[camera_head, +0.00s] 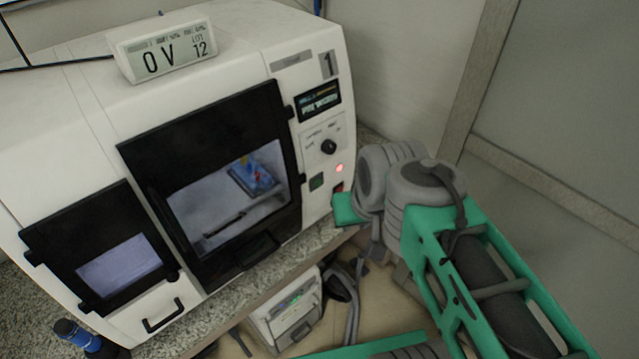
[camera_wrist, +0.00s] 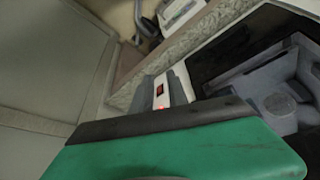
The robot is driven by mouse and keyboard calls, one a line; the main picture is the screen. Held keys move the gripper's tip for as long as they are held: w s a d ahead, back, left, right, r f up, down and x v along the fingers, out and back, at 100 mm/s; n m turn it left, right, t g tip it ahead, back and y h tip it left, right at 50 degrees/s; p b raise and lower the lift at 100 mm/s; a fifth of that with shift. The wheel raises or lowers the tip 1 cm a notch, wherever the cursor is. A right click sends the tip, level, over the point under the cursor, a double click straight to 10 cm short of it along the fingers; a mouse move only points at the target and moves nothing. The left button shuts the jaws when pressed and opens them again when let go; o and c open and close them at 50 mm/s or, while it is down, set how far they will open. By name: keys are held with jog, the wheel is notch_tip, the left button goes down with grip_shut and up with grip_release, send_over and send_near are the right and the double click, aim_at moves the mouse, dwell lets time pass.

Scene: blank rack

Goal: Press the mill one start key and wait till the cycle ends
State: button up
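Mill one (camera_head: 90,135) is a white machine marked "1", with a dark-framed front window. A blue block with yellow and red spots (camera_head: 258,178) shows inside. Its panel at the right has a small display (camera_head: 319,100), a black knob (camera_head: 328,146), a lit red lamp (camera_head: 339,168), a dark green key (camera_head: 316,182) and a dark red switch (camera_head: 338,187). Which one is the start key is not readable. My gripper (camera_head: 347,208) is close to the panel's lower edge; contact is unclear. The wrist view shows grey finger-like parts beside a red-lit switch (camera_wrist: 159,90); the finger opening is unclear.
A display box (camera_head: 165,50) reading "0V" and "LOT 12" sits on the mill. A white device (camera_head: 287,312) stands below the speckled counter (camera_head: 230,318). A blue-capped object (camera_head: 75,335) is at lower left. A grey wall (camera_head: 420,60) bounds the right side.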

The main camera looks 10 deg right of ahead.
jog(key=shift+c, duration=0.5)
grip_shut()
dwell(1.2)
